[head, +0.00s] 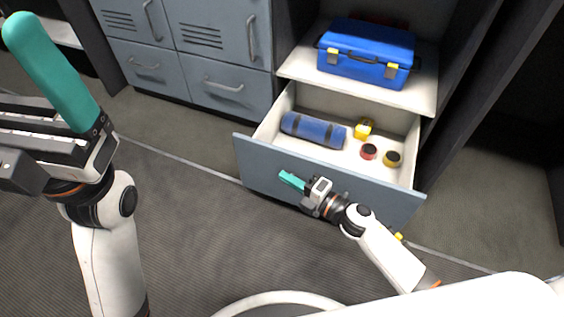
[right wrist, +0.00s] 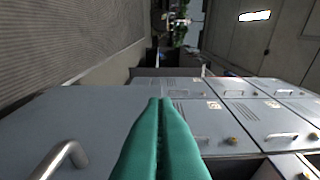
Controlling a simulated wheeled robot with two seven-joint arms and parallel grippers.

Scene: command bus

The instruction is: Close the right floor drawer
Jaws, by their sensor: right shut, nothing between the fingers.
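The right floor drawer (head: 262,168) stands pulled out in the middle of the head view. Its grey-blue front faces me, and its white inside holds a blue roll (head: 313,130), a yellow item (head: 364,128) and two small round rolls. My right gripper (head: 292,181) is shut and empty, close to the drawer front; I cannot tell whether it touches. In the right wrist view its teal fingers (right wrist: 160,130) lie together beside a grey front with a bar handle (right wrist: 62,160). My left gripper (head: 50,70) is at the upper left, away from the drawer; its finger gap is unclear.
A blue toolbox (head: 367,50) with yellow latches sits on the white shelf (head: 300,66) above the drawer. Grey lockers (head: 205,50) with bar handles stand left of it. The dark floor (head: 190,220) before the drawer is clear apart from my arm.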

